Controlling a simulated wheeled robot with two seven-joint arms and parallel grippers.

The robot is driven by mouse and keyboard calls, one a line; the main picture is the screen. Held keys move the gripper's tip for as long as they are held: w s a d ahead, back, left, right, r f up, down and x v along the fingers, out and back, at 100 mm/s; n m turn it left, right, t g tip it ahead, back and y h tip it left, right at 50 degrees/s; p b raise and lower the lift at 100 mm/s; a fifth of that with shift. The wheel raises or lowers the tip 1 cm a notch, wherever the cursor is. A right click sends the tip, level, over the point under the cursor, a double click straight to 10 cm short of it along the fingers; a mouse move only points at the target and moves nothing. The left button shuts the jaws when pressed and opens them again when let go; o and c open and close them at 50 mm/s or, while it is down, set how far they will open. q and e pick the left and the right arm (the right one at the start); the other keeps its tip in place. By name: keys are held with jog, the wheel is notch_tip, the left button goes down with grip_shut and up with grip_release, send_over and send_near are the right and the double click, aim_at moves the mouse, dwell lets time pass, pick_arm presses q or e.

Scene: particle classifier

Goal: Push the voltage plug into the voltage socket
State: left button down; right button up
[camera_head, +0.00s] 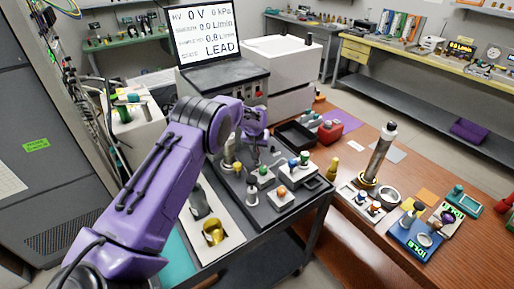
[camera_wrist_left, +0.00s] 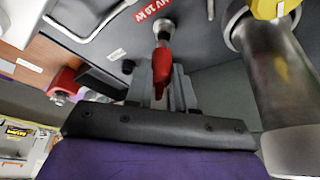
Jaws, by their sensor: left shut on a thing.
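My left arm reaches in from the left in the head view, and its gripper (camera_head: 256,150) points down over the dark grey board (camera_head: 232,185). In the left wrist view the gripper's grey fingers (camera_wrist_left: 164,92) are shut on a red voltage plug (camera_wrist_left: 162,68). Ahead of the plug's tip is a small round fitting with a pale and red face (camera_wrist_left: 163,27), likely the voltage socket, below a red label (camera_wrist_left: 153,10). The plug's tip looks close to it or touching; I cannot tell whether it is inserted. In the head view the fingers and arm hide the plug.
A large metal cylinder with a yellow top (camera_wrist_left: 283,75) stands close at the right in the left wrist view. Small fittings with coloured knobs (camera_head: 282,191) crowd the board. A black tray (camera_head: 296,134) lies behind. The display (camera_head: 205,30) reads 0 V.

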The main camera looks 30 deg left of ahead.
pick_arm(q)
jog(key=shift+f+b, duration=0.9)
jog(key=shift+f, duration=0.65)
jog(key=c, duration=0.9)
grip_release()
jog(key=shift+f, duration=0.1)
jog(key=shift+b+v, duration=1.25)
jog(key=shift+v, duration=4)
